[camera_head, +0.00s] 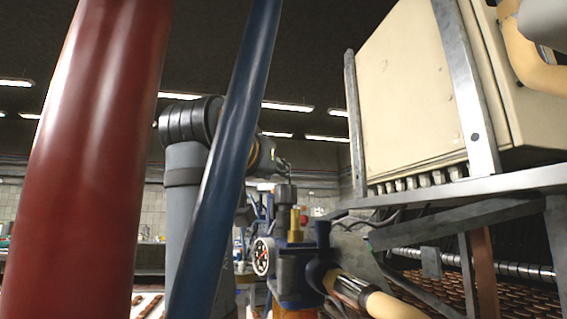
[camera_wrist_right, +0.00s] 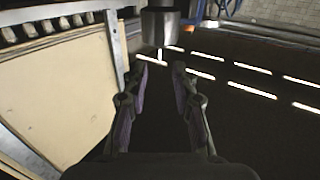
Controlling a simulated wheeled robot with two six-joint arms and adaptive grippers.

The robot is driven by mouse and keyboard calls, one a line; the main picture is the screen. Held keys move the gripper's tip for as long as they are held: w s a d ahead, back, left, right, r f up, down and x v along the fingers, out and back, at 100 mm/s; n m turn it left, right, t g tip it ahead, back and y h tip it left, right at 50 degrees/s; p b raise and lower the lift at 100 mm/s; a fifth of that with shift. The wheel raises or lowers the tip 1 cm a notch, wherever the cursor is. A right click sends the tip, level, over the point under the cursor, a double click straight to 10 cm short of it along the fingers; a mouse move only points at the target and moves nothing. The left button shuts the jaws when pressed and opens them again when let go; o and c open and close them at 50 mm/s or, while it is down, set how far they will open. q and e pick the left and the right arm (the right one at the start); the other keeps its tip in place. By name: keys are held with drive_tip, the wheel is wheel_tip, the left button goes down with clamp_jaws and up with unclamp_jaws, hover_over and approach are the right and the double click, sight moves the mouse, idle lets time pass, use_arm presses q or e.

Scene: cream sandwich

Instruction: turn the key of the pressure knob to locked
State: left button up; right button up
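The pressure knob (camera_head: 286,194) is a dark grey cylinder on top of the blue valve assembly in the head view. In the right wrist view the knob (camera_wrist_right: 161,28) is at the top centre. A thin pale stem, apparently the key (camera_wrist_right: 159,54), sticks out of its end. My right gripper (camera_head: 284,163) is small and partly hidden just above the knob. In the right wrist view its fingers (camera_wrist_right: 161,68) are apart, with the stem in line with the gap near the tips. I see no grip on it. My left gripper is not in view.
A red pipe (camera_head: 90,150) and a blue pipe (camera_head: 225,150) cross the near left. A large cream cabinet (camera_head: 405,90) on a metal frame (camera_head: 470,190) stands right.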

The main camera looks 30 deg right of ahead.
sight(283, 184)
drive_tip(key=p+x, duration=0.1)
drive_tip(key=x, duration=0.5)
drive_tip(key=shift+w+d+f, duration=0.1)
drive_tip(key=shift+d, duration=0.05)
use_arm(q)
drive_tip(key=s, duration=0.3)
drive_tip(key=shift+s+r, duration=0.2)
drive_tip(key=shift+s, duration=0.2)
use_arm(e)
clamp_jaws()
